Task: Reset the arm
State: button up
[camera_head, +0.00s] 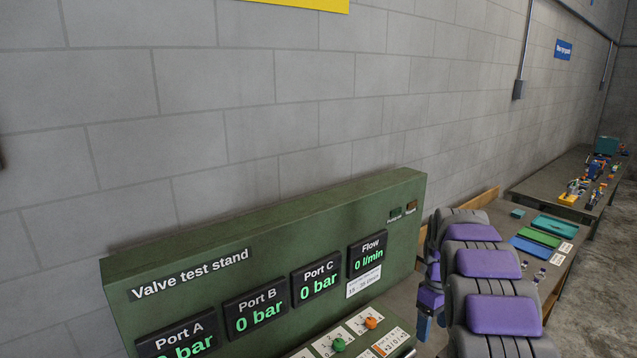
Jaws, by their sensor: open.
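My segmented grey arm with purple pads (487,263) rises from the lower right, reaches away along the bench and bends down at its far end. My gripper (430,324) is at that far end, small and blue, pointing down just right of the valve test stand. Its fingers are open and nothing shows between them. The near arm segments partly hide it and the bench beneath it.
The green valve test stand (290,235) fills the lower left, with a green knob (339,344) and an orange knob (371,323) before it. Right of my arm are a blue tray (530,247), a green tray (540,238) and a teal tray (554,227). A farther bench holds colourful parts.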

jog(key=s+a+r+m+b, duration=0.15)
jog(key=s+a, duration=0.25)
jog(key=s, duration=0.6)
jog(key=s+a+r+m+b, duration=0.15)
jog(key=s+a, duration=0.25)
jog(key=s, duration=0.6)
jog(key=s+a+r+m, duration=0.15)
jog(key=s+a, duration=0.25)
jog(key=s, duration=0.6)
jog(key=s+a+f+m, duration=0.1)
jog(key=s+f, duration=0.1)
jog(key=s, duration=0.4)
jog(key=s+f+m+b, duration=0.1)
jog(key=s+f, duration=0.2)
jog(key=s, duration=0.4)
jog(key=shift+a+g, duration=0.3)
jog(key=shift+a, duration=0.05)
jog(key=shift+w+f, duration=0.1)
